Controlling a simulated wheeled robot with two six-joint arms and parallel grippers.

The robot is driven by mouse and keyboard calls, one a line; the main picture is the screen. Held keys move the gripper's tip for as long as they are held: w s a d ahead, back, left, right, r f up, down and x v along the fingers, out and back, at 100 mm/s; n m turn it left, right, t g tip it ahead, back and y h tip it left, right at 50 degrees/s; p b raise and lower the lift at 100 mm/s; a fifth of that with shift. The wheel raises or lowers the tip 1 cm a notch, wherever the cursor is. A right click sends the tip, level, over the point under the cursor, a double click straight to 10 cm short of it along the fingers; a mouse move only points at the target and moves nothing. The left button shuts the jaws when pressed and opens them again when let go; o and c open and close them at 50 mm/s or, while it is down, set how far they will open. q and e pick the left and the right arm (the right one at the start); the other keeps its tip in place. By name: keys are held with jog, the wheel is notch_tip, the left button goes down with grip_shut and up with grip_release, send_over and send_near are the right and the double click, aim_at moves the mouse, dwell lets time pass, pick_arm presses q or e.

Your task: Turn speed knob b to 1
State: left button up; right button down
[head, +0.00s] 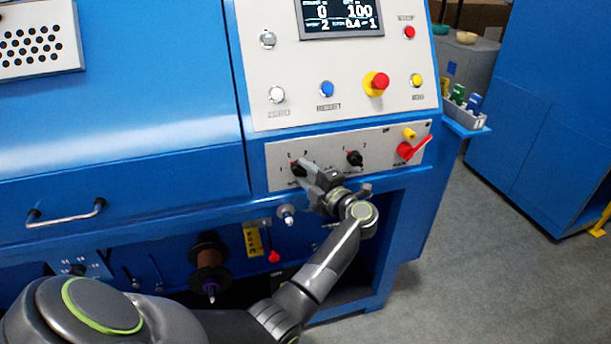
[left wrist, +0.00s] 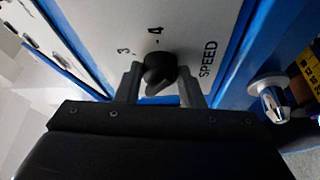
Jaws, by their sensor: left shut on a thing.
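The black speed knob (head: 294,162) is the left of two knobs on the grey lower panel of the blue machine, mostly covered by my gripper in the head view. In the left wrist view the knob (left wrist: 157,70) shows between the fingers, with the marks 3 and 4 and the word SPEED around it. My left gripper (head: 300,168) reaches up from below and is shut on this knob; its fingers also show in the left wrist view (left wrist: 159,85). Which mark the knob points to cannot be told. My right gripper is not in view.
A second black knob (head: 355,158) with marks 1 and 2 sits to the right, then a red switch handle (head: 405,150). Above are the display (head: 340,17), a red emergency button (head: 376,83) and a blue button (head: 326,89). A spool (head: 209,262) hangs below. Floor is clear at right.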

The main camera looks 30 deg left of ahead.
pick_arm(q)
jog(key=n, duration=0.1)
jog(key=n+h, duration=0.1)
jog(key=n, duration=0.1)
jog(key=shift+r+n, duration=0.2)
jog(key=shift+n, duration=0.1)
jog(key=shift+r+n+h, duration=0.15)
jog(key=shift+n+h, duration=0.85)
jog(key=shift+n, duration=0.6)
jog(key=o, duration=1)
